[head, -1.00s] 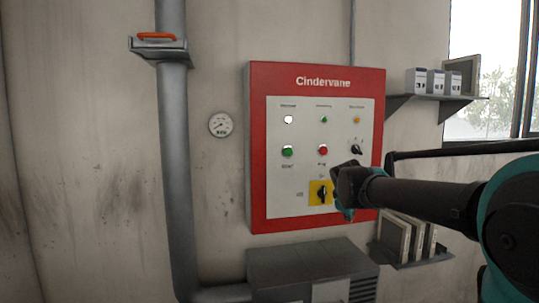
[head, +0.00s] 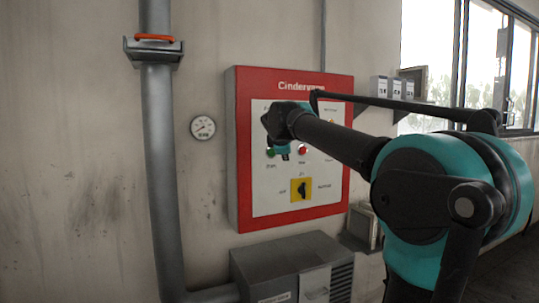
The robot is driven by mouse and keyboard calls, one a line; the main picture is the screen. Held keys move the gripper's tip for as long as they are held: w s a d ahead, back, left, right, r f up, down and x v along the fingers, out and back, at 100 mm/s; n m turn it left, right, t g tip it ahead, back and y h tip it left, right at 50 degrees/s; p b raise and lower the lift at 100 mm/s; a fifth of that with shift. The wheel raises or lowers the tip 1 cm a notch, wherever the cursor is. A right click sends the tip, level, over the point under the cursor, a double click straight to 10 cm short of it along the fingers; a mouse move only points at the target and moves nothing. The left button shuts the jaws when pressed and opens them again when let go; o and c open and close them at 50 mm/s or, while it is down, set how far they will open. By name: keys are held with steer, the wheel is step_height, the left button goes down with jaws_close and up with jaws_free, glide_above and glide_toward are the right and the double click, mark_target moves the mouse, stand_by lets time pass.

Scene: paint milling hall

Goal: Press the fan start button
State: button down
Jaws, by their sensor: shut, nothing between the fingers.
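A red-framed control panel (head: 240,150) lettered "Cindervane" hangs on the wall in the head view. A green button (head: 269,153) sits at the left of its middle row, partly covered by my gripper, with a small label below it. A red button (head: 303,150) shows just to its right. My gripper (head: 284,154) is shut and empty, in front of the panel beside the green button. I cannot tell whether it touches the panel. My wrist and forearm hide much of the upper row and the right side.
A black rotary switch on a yellow plate (head: 301,190) sits low on the panel. A grey pipe (head: 160,180) and a round gauge (head: 203,127) are to the left. A grey metal cabinet (head: 285,264) stands below. Shelves are at the right.

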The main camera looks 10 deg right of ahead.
glide_toward(276, 157)
steer(key=shift+w+d+f, duration=0.35)
steer(key=shift+w+f, duration=0.2)
steer(key=shift+f, duration=0.05)
steer(key=shift+w+d+f, duration=0.3)
steer(key=shift+w+f, duration=0.3)
steer(key=shift+f, duration=0.05)
steer(key=shift+w, duration=0.2)
stand_by(0.9)
steer(key=shift+w+a, duration=0.15)
steer(key=shift+w, duration=0.05)
steer(key=shift+w+a, duration=0.15)
steer(key=shift+w, duration=0.3)
stand_by(0.7)
steer(key=shift+s, duration=0.15)
steer(key=shift+s+d, duration=0.25)
steer(key=shift+s, duration=0.45)
steer(key=shift+s, duration=0.1)
